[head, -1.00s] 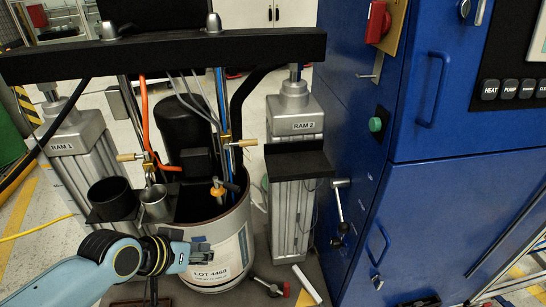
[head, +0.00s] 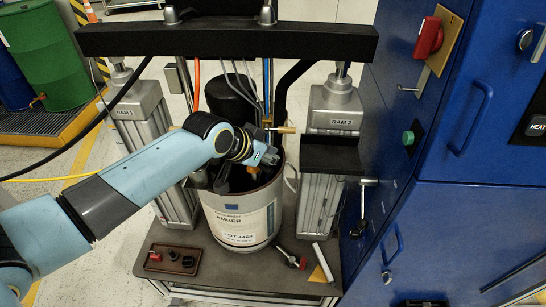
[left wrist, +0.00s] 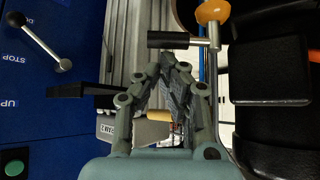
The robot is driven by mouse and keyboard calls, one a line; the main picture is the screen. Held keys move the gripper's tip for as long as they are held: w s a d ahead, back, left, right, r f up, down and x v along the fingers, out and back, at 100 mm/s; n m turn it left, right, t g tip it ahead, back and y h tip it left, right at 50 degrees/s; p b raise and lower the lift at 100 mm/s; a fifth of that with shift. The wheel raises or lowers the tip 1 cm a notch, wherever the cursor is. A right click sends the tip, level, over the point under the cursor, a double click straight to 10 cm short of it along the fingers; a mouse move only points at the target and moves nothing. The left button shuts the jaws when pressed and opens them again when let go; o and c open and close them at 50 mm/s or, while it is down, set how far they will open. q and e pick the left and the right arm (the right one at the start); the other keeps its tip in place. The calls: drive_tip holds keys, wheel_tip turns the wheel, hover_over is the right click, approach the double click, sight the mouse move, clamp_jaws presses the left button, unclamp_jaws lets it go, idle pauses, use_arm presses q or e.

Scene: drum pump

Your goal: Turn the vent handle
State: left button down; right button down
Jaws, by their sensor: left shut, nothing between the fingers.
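My left gripper (head: 269,157) reaches in over the rim of the drum (head: 240,218), its fingers shut and empty. In the left wrist view its closed fingertips (left wrist: 172,64) point at a black bar handle on a silver stem, which I take for the vent handle (left wrist: 182,41). An orange knob (left wrist: 212,11) sits at the stem's end. The bar appears just beyond the fingertips; I cannot tell if they touch. In the head view the gripper and forearm cover most of that area. My right gripper is not in view.
The RAM 1 column (head: 140,100) and RAM 2 column (head: 333,110) flank the drum under a black crossbeam (head: 225,41). A tan-handled valve (head: 285,130) is close to my gripper. A blue cabinet (head: 450,230) stands at right. Small tools (head: 290,258) lie on the base.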

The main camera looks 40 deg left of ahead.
use_arm(q)
drive_tip(key=shift+x, duration=0.8)
drive_tip(key=shift+s+m+h, duration=0.2)
drive_tip(key=shift+m+h, duration=0.1)
drive_tip(key=shift+m, duration=0.1)
